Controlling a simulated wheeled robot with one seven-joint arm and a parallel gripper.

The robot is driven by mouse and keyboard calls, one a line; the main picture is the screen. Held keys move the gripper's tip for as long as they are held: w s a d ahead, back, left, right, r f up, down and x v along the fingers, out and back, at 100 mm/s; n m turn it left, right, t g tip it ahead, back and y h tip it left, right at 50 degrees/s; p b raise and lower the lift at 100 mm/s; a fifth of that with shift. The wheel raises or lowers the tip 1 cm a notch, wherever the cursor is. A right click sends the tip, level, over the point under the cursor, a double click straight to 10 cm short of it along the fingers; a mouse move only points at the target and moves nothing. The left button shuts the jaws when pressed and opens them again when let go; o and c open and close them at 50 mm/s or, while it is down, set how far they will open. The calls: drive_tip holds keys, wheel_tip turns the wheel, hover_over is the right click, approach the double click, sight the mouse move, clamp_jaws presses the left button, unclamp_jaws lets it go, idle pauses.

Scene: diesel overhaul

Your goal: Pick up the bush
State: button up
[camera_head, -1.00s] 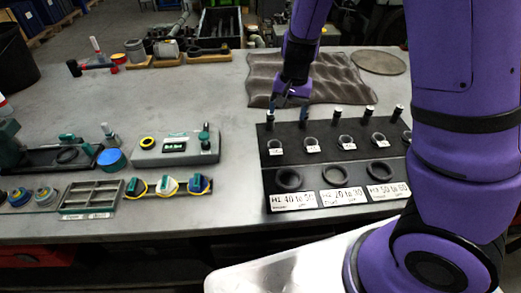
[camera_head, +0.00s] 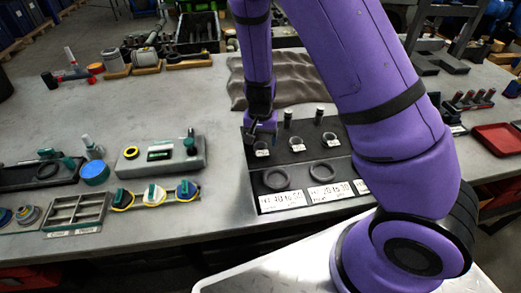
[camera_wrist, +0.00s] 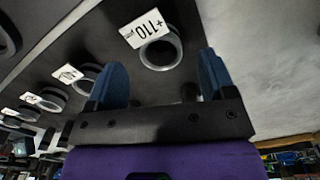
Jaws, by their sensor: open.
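A black stepped rack (camera_head: 290,158) holds a row of small grey ring-shaped bushes, each with a white label. In the head view, one bush (camera_head: 297,143) and another (camera_head: 330,138) show beside the gripper. My gripper (camera_head: 262,138) is low at the left end of the rack, above the leftmost bush, which it partly hides. In the wrist view, my gripper (camera_wrist: 163,72) has its two blue fingers wide apart and empty. A grey bush (camera_wrist: 160,52) next to a "+110" label lies beyond the gap between the fingertips. I cannot tell if anything touches.
Larger dark rings (camera_head: 277,180) sit on the rack's front step. Upright posts (camera_head: 320,114) stand along its back. A wavy grey mat (camera_head: 290,90) lies behind. A grey block (camera_head: 160,153) stands to the left, with bare tabletop between it and the rack.

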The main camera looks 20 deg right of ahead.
sight(260, 146)
drive_tip(key=shift+f, duration=1.9)
drive_tip(key=c, duration=0.9)
drive_tip(key=shift+c, duration=0.2)
drive_tip(key=shift+r, duration=0.1)
